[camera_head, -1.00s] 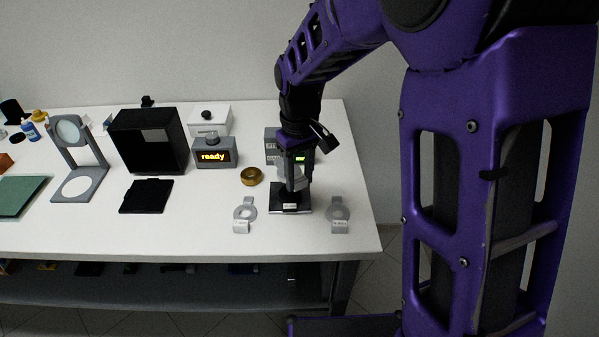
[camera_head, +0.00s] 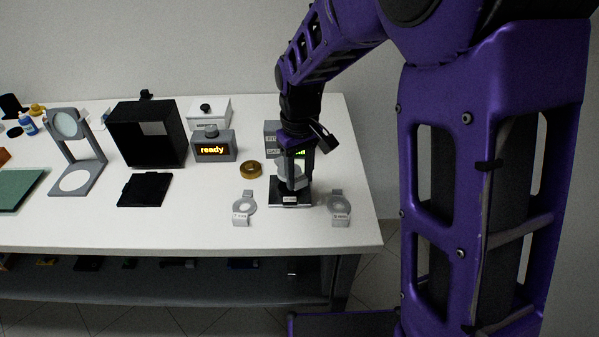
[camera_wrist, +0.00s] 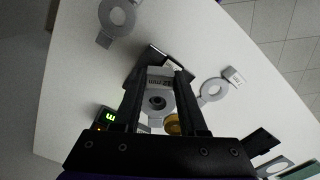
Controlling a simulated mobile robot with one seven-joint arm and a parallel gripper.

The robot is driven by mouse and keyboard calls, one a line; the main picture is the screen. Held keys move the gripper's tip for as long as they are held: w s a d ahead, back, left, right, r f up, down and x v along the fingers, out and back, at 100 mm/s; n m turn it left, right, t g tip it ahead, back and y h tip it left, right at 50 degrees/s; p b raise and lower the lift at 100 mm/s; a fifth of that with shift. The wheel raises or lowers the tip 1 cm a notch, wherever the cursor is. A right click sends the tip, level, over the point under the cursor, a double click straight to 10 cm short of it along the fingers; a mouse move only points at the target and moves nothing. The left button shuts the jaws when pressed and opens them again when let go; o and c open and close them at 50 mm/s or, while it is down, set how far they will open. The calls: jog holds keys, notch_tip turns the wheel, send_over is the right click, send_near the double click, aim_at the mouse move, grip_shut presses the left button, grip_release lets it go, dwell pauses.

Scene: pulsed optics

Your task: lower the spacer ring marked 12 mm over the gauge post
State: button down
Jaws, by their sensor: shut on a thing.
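My gripper (camera_head: 296,172) is shut on the tab of a grey spacer ring (camera_head: 292,184), just above the black base (camera_head: 277,198) of the gauge stand. In the wrist view, the tab, with a label that reads 12 mm, is between the fingertips (camera_wrist: 164,80). The flat ring (camera_wrist: 150,112) lies below it in that picture. A round dark shape, probably the gauge post (camera_wrist: 157,102), shows inside the ring's hole. I cannot tell whether the ring is above the post's top or around it.
Two other labelled grey rings lie on the table, left (camera_head: 244,205) and right (camera_head: 339,206) of the base. A brass ring (camera_head: 251,169) lies behind left. A grey box with a lit display (camera_head: 272,138) stands behind my gripper. The table's right edge is close.

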jog(key=shift+f, duration=0.55)
jog(key=shift+f+b, duration=0.1)
jog(key=shift+b, duration=0.25)
jog(key=shift+f+b, duration=0.45)
jog(key=shift+f, duration=0.35)
jog(key=shift+f, duration=0.15)
jog(key=shift+f+b, duration=0.3)
jog(key=shift+f, duration=0.05)
jog(key=shift+c, duration=1.9)
grip_release()
jog(key=shift+r, duration=0.1)
notch_tip(320, 180, up, 17)
jog(key=p, duration=0.3)
jog(key=shift+r, duration=0.2)
